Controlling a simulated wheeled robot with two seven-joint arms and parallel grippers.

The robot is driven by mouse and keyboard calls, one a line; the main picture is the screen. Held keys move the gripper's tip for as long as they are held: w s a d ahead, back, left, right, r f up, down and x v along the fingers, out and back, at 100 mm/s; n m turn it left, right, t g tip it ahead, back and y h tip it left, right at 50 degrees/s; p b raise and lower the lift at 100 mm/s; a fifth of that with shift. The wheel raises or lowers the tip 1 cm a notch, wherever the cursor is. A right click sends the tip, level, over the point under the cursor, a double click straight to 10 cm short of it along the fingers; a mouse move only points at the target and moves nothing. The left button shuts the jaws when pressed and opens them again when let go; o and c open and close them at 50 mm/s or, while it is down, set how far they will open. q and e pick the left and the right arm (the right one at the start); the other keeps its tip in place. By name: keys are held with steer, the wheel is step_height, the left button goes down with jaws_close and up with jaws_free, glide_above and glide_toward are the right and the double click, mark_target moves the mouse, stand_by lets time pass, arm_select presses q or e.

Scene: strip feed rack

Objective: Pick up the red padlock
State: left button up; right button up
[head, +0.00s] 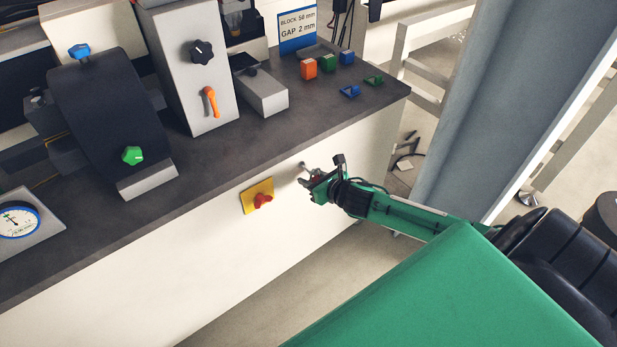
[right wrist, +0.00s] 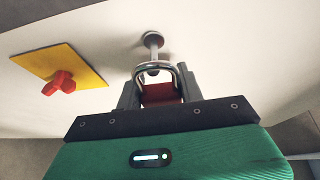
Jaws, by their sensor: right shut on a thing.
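The red padlock (right wrist: 159,94) shows in the right wrist view between the fingers of my right gripper (right wrist: 157,98), which is shut on its body. Its metal shackle (right wrist: 156,68) stands up around the stem of a metal peg (right wrist: 153,45) on the cabinet's white front; I cannot tell whether they touch. In the head view my right gripper (head: 312,184) is close to the cabinet front at the peg (head: 302,166), and the padlock is mostly hidden there. My left gripper is not in view.
A yellow plate with a red knob (head: 263,199) is on the cabinet front, left of my right gripper. Above is the dark worktop (head: 240,140) with machine units, a sign (head: 298,27) and small coloured blocks (head: 308,68). A grey post (head: 490,110) stands at the right.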

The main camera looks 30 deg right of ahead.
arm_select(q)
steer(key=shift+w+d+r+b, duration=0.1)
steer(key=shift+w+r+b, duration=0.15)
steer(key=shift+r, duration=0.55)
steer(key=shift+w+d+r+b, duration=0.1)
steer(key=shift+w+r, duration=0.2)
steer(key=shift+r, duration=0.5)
arm_select(e)
steer(key=s+d, duration=0.2)
steer(key=s, duration=1.4)
steer(key=shift+s, duration=0.15)
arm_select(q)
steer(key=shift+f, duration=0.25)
arm_select(e)
steer(key=shift+d+r, duration=0.1)
